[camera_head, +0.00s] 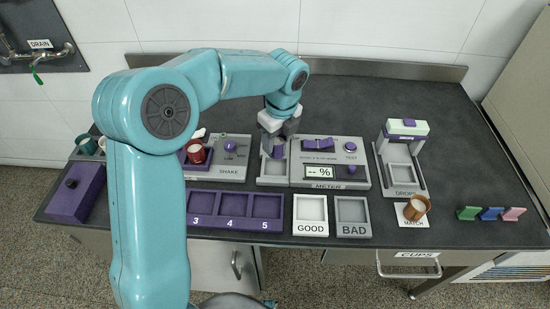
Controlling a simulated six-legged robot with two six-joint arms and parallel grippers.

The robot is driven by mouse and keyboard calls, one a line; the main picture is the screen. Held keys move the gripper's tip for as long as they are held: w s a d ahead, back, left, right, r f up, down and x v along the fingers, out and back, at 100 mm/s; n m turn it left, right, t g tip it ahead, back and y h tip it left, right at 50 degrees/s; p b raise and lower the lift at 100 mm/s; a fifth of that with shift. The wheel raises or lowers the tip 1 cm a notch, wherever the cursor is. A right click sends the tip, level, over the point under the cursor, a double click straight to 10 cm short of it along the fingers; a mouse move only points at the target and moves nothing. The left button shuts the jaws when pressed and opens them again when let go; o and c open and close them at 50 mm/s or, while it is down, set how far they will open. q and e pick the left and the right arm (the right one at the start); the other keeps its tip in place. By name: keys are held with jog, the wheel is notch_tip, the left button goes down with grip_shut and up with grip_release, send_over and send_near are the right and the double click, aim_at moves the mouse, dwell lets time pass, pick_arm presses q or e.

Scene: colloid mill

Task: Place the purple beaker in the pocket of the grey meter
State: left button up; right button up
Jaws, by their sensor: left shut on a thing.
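The purple beaker (279,151) is small in view and partly hidden by my left gripper (277,146). My left gripper points down and is shut on the beaker. The grey meter (331,184) stands in the middle of the bench, with a "-- %" display and purple controls. Its pocket (273,180) is the grey bay at its left end. The beaker is at the pocket's back part in the picture; I cannot tell whether it touches the pocket floor. My right gripper is not in view.
A shake unit (230,158) with a red cup (196,151) is left of the meter. In front are purple numbered trays (234,207), GOOD (310,228) and BAD (352,229) trays. At right are the drops stand (408,155) and a brown cup (416,208).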

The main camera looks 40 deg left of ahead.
pick_arm(q)
notch_tip(320, 180, down, 7)
jog(key=shift+a+r, duration=0.1)
jog(key=shift+a, duration=0.05)
jog(key=shift+s, duration=0.1)
jog(key=shift+b, duration=0.3)
jog(key=o, duration=1.1)
jog(key=shift+f, duration=0.2)
jog(key=shift+o, duration=0.2)
jog(key=shift+r, duration=0.1)
